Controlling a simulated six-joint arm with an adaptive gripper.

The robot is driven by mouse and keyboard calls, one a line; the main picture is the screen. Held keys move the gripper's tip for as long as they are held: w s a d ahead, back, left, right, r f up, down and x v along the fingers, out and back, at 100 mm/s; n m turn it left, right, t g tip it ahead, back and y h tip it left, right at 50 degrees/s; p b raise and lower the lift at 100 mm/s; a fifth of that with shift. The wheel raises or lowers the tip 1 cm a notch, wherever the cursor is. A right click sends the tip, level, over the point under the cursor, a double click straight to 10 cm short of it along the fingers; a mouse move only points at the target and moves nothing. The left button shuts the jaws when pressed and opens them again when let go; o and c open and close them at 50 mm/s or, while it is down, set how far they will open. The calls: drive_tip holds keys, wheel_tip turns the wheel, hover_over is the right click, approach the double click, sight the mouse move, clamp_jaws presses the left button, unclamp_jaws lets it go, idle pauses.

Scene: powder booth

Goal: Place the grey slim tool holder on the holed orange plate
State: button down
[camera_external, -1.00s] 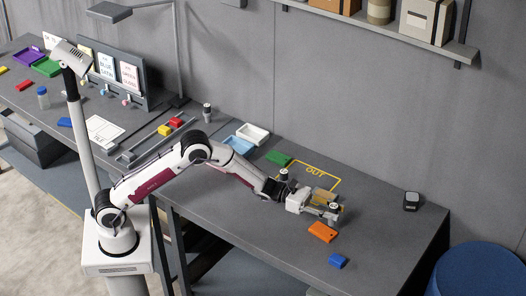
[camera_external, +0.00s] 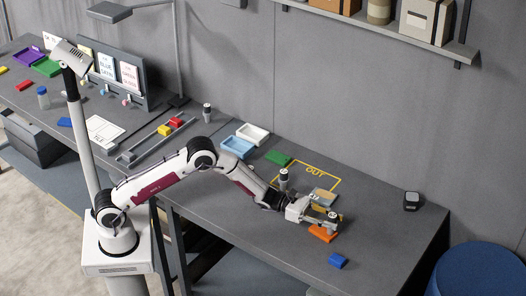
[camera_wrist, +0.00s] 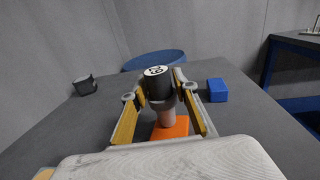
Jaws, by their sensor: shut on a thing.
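My gripper (camera_external: 325,220) is shut on the grey slim tool holder, which has a black top (camera_external: 333,216). In the wrist view the black cap (camera_wrist: 158,82) with a white mark and the grey shaft (camera_wrist: 168,116) stand roughly upright between the jaws (camera_wrist: 160,104). The orange plate (camera_external: 322,235) lies on the bench beneath the gripper, and part of it shows below the shaft in the wrist view (camera_wrist: 178,128). Its hole is not visible. I cannot tell whether the holder touches the plate.
A blue block (camera_external: 338,261) lies just in front of the orange plate. Another grey-and-black holder (camera_external: 283,179) stands near the yellow OUT outline (camera_external: 314,170). A small dark object (camera_external: 411,201) sits at right. The bench between it and the plate is clear.

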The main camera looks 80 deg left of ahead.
drive_tip(key=shift+f, duration=0.1)
idle(0.3)
drive_tip(key=c, duration=1.6)
unclamp_jaws()
drive_tip(key=shift+v, duration=6)
